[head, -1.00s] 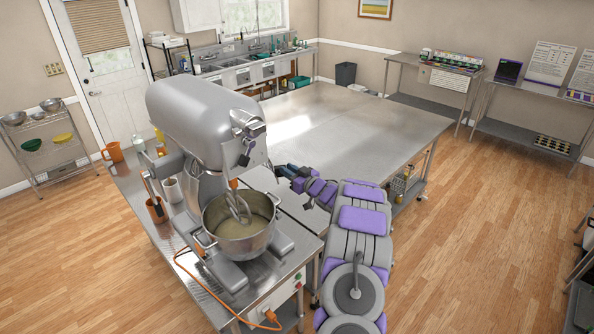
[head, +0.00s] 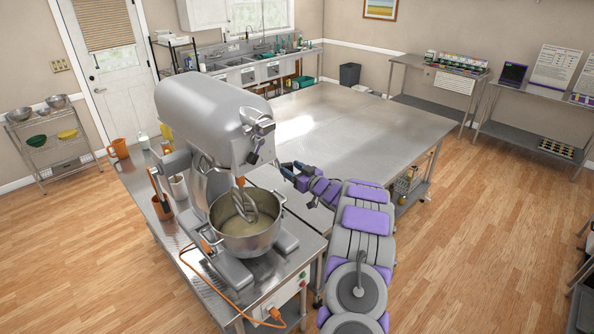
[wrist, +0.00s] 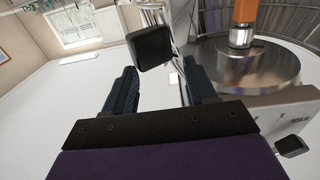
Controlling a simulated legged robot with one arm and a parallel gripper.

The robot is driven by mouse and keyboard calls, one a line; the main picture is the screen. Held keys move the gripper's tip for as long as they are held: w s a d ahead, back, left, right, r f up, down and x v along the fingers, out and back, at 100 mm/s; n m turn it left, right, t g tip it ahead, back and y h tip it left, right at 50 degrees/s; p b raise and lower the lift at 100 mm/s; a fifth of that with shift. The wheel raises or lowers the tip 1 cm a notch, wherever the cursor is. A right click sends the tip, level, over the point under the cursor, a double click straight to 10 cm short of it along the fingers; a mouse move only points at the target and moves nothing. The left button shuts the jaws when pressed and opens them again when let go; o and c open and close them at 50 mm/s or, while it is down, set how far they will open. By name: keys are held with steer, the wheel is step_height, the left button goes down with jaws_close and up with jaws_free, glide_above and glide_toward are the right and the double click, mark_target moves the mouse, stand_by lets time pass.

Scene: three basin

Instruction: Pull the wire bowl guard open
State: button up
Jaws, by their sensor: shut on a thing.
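The grey stand mixer (head: 212,118) stands on the steel table, with a steel bowl (head: 248,240) of pale mix under its head and a beater in it. My gripper (head: 286,169) is just right of the mixer head, above the table and behind the bowl. In the wrist view my gripper (wrist: 160,84) has its two dark fingers apart, shut on part of the wire bowl guard (wrist: 183,42). Thin guard wires run up beside the right finger. A dark block (wrist: 151,48) sits beyond the fingers. The guard is too thin to make out in the head view.
A large bare steel table (head: 360,125) lies behind my arm. An orange cable (head: 228,304) runs along the mixer table's front. An orange mug (head: 118,148) and a utensil holder (head: 163,207) stand left of the mixer.

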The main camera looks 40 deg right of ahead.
steer(key=shift+w+a+f, duration=0.2)
steer(key=shift+a, duration=0.35)
steer(key=s+b, duration=0.3)
steer(key=s, duration=1.4)
steer(key=shift+s+d+r, duration=0.15)
steer(key=shift+s+d, duration=0.15)
steer(key=shift+s, duration=0.05)
steer(key=shift+d, duration=0.1)
